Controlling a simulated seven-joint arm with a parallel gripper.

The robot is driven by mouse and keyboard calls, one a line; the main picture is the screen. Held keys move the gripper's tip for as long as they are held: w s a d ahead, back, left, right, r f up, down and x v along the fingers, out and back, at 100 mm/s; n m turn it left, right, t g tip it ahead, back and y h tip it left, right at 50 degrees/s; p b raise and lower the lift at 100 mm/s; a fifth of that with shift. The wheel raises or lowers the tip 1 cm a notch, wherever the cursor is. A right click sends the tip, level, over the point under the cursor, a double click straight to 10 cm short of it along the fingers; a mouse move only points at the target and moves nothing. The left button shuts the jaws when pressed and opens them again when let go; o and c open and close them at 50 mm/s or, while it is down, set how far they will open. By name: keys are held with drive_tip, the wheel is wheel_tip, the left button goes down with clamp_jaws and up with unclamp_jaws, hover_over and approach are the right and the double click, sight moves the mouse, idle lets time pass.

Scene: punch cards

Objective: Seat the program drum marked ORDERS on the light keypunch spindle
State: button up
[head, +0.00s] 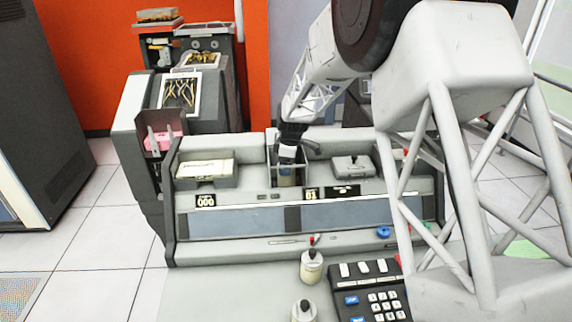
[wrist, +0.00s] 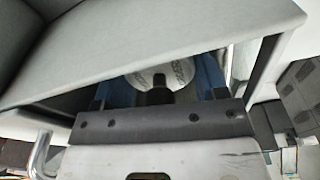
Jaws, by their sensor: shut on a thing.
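My gripper (head: 287,162) reaches down into an open-topped well in the middle of the light grey keypunch (head: 240,192). In the wrist view its blue fingers stand on either side of a pale round drum top (wrist: 147,78) with dark lettering and a dark central knob, and it is shut on this drum. The lettering is too small to read, so I cannot tell if it says ORDERS. The spindle is hidden, and I cannot tell whether the drum touches it.
A card tray (head: 206,181) lies left of the well and a grey lidded unit (head: 352,167) right of it. A black keypad (head: 372,297) and a blue knob (head: 383,232) are at front right. In the wrist view, a grey panel (wrist: 150,45) crosses close to the fingers.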

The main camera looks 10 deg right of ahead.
idle(0.4)
drive_tip(key=o, duration=1.2)
drive_tip(key=shift+f, duration=0.1)
drive_tip(key=shift+r, duration=0.2)
drive_tip(key=shift+o, duration=0.3)
drive_tip(key=shift+r, duration=4.35)
